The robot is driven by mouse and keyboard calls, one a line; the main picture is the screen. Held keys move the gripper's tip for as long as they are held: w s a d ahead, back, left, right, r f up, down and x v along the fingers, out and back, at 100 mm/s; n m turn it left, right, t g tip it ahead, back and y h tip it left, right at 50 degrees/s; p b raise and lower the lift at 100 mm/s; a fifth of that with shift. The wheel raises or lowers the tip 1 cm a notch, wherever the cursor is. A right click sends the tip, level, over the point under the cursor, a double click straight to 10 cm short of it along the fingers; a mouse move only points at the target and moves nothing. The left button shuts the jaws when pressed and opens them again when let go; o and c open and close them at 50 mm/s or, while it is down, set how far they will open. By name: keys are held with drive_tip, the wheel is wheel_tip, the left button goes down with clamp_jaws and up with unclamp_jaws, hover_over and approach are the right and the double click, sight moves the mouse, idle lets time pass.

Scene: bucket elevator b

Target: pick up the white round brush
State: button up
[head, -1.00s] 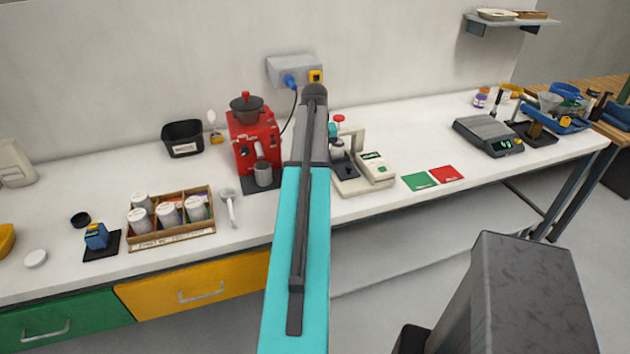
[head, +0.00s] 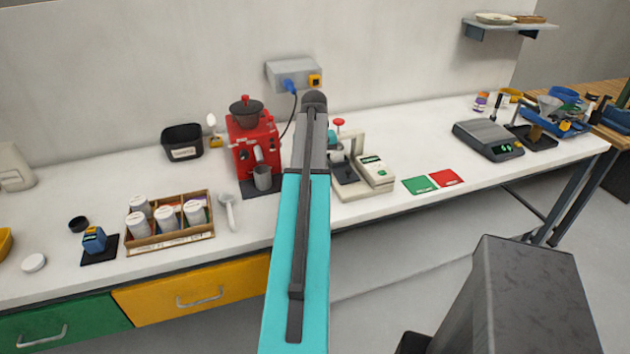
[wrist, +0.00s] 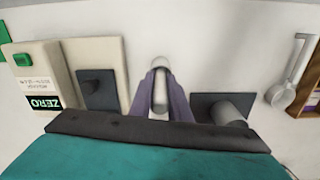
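A pale, rounded, upright-looking piece (wrist: 160,93) shows between my fingers in the wrist view; it may be the white round brush, but I cannot be sure. My gripper (wrist: 160,75) has one purple-grey finger on each side of it, close against it; whether they touch it is unclear. In the head view my arm hides the gripper and this spot, between the red machine (head: 251,140) and the beige device with the green display (head: 376,170).
A metal cup (wrist: 232,108) stands close on one side of my gripper and the beige device (wrist: 28,75) on the other. A white scoop (head: 229,210) lies beside a wooden box of jars (head: 172,240).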

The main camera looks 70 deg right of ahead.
drive_tip(key=shift+r, duration=0.1)
clamp_jaws()
drive_tip(key=shift+r+p, duration=3.25)
drive_tip(key=shift+r, duration=1.7)
drive_tip(key=shift+s+f, duration=0.1)
